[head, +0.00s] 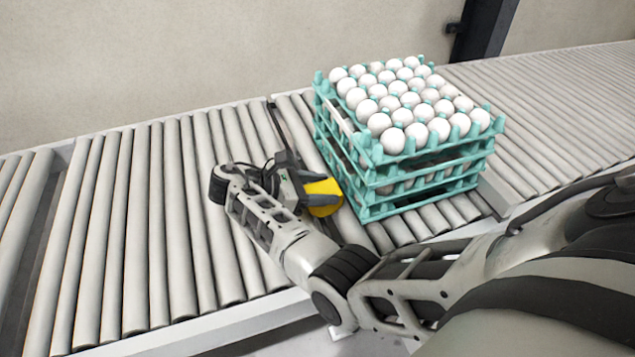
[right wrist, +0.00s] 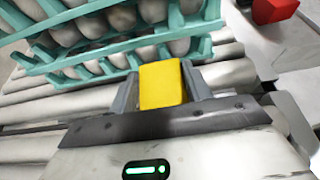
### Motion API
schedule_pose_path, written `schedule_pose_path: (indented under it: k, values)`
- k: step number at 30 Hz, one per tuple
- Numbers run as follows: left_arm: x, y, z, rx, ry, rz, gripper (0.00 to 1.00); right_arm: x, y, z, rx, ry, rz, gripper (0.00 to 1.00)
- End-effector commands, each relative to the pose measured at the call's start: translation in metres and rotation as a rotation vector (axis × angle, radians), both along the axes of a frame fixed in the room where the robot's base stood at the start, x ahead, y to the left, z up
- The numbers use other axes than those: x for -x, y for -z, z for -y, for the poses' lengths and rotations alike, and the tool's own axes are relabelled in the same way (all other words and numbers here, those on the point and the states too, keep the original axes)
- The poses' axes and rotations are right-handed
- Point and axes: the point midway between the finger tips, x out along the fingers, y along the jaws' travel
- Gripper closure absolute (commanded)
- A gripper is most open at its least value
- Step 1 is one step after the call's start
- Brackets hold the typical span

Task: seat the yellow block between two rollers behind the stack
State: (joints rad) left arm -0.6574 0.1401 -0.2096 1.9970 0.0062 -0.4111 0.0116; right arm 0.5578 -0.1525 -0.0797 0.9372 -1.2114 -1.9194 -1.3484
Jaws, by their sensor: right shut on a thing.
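The yellow block (head: 323,192) is held in my right gripper (head: 312,193), just left of the egg stack in the head view. In the right wrist view the yellow block (right wrist: 162,86) sits between the two grey fingers of my right gripper (right wrist: 162,92), which is shut on it. The stack of teal egg trays (head: 420,205) stands on the rollers (head: 172,215), with white eggs in its trays. The trays (right wrist: 75,66) are close in front of the block in the right wrist view. I cannot tell whether the block touches the rollers. My left gripper is not in view.
A roller conveyor runs across the scene, with bare rollers on the left and more rollers (head: 560,95) at the back right. A dark post (head: 485,28) stands behind it by the wall. A red object (right wrist: 272,9) shows at the top right of the right wrist view.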

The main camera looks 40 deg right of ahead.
Motion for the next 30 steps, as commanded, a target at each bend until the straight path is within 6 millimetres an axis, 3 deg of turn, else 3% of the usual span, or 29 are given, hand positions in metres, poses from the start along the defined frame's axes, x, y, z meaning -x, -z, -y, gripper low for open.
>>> schedule_pose_path:
  k: [30]
  values:
    - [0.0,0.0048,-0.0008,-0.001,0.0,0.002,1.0,-0.0001,0.0094,0.0011,0.002,0.001,0.001,0.82]
